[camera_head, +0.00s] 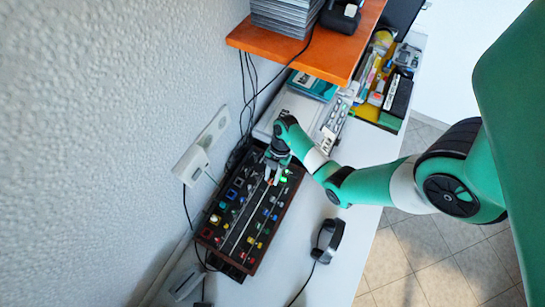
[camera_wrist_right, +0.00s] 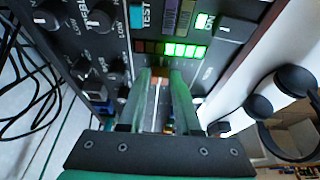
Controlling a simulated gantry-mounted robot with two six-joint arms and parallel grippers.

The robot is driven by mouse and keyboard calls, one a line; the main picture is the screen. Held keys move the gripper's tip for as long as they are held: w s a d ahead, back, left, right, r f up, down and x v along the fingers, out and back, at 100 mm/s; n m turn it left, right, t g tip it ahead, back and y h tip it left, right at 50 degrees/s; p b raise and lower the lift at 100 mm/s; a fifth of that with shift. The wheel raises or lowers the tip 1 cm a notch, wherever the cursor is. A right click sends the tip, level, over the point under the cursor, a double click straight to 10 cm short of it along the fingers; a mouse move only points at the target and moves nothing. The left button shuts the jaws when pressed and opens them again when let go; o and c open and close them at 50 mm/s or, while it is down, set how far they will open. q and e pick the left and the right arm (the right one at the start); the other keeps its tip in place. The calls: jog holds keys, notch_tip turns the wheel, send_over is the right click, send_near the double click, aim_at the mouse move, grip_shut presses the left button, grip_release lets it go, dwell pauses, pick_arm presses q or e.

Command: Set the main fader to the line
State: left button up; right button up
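The dark mixing console (camera_head: 217,243) with wooden side edges lies on the white desk by the wall. A long pale fader slot runs along its middle; it also shows between my fingers in the right wrist view (camera_wrist_right: 159,95). My right gripper (camera_head: 271,178) is over the upper part of the console, pointing down at this slot. In the right wrist view its two fingers (camera_wrist_right: 162,76) stand apart, with a small reddish piece between the tips. I cannot tell whether they touch it. The main fader's cap and the line cannot be made out clearly. My left gripper is out of view.
Lit green indicators (camera_wrist_right: 185,51) and black knobs (camera_wrist_right: 100,18) surround the fingers. An orange shelf (camera_head: 330,62) overhangs behind, with a yellow tray (camera_head: 389,121) of items beyond. Cables run along the wall. The desk's front right is clear.

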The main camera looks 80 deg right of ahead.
jog(key=o, duration=0.3)
jog(key=p+v, duration=0.5)
jog(key=v, duration=0.6)
jog(key=shift+s+d+r, duration=0.1)
jog(key=shift+d+r, duration=0.1)
jog(key=shift+r, duration=0.05)
